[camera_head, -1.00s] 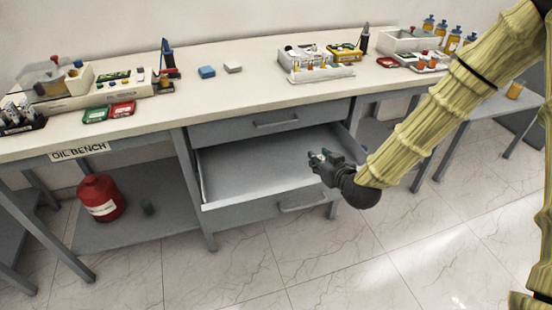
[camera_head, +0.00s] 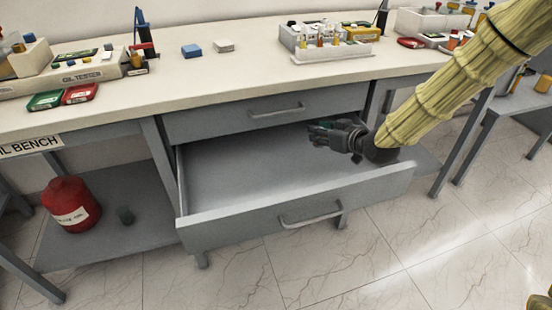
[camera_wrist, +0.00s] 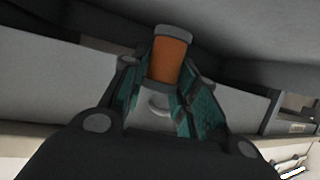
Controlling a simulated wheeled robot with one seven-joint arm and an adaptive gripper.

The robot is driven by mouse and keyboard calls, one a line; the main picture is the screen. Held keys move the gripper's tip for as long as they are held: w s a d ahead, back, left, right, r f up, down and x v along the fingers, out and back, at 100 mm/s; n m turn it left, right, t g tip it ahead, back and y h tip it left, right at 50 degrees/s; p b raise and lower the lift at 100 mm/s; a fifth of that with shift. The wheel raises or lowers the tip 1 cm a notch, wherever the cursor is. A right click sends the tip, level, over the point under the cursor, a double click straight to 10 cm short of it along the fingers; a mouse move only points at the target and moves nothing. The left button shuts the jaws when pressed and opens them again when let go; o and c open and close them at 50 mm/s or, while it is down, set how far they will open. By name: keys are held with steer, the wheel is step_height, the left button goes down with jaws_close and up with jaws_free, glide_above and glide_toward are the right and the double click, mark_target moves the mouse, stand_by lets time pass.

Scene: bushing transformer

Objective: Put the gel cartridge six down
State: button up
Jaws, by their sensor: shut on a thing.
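My gripper (camera_head: 322,133) is over the open grey drawer (camera_head: 235,182), near its right side, in the head view. In the wrist view the gripper (camera_wrist: 168,75) is shut on the gel cartridge (camera_wrist: 168,58), an orange cylinder with a grey cap, held between the teal finger pads. The cartridge cannot be made out in the head view. The drawer floor looks empty, though my gripper and arm hide part of its right side.
The bench top (camera_head: 240,74) above carries a white rack with several vials (camera_head: 325,38), a blue block (camera_head: 191,50) and a pale block (camera_head: 224,46). A closed drawer (camera_head: 265,113) sits above the open one. A red container (camera_head: 70,205) stands on the lower left shelf.

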steer(key=shift+w+a+f, duration=0.25)
steer(key=shift+w+f, duration=0.05)
steer(key=shift+f, duration=0.1)
steer(key=w+a+f, duration=0.1)
steer(key=a, duration=0.2)
steer(key=w+a+f+b, duration=0.1)
steer(key=a+f, duration=0.1)
steer(key=a, duration=0.1)
steer(key=w+a+f+b, duration=0.1)
steer(key=a+f, duration=0.1)
steer(key=a, duration=0.1)
steer(key=shift+a, duration=0.25)
steer(key=shift+w+a+f+b, duration=0.15)
steer(key=shift+w+a+f, duration=0.1)
steer(key=shift+a+f, duration=0.5)
steer(key=shift+w+a+f+b, duration=0.2)
steer(key=shift+a+f, duration=0.3)
steer(key=shift+a, duration=0.35)
steer(key=shift+f, duration=0.2)
steer(key=o, duration=1.1)
steer(key=shift+r, duration=0.1)
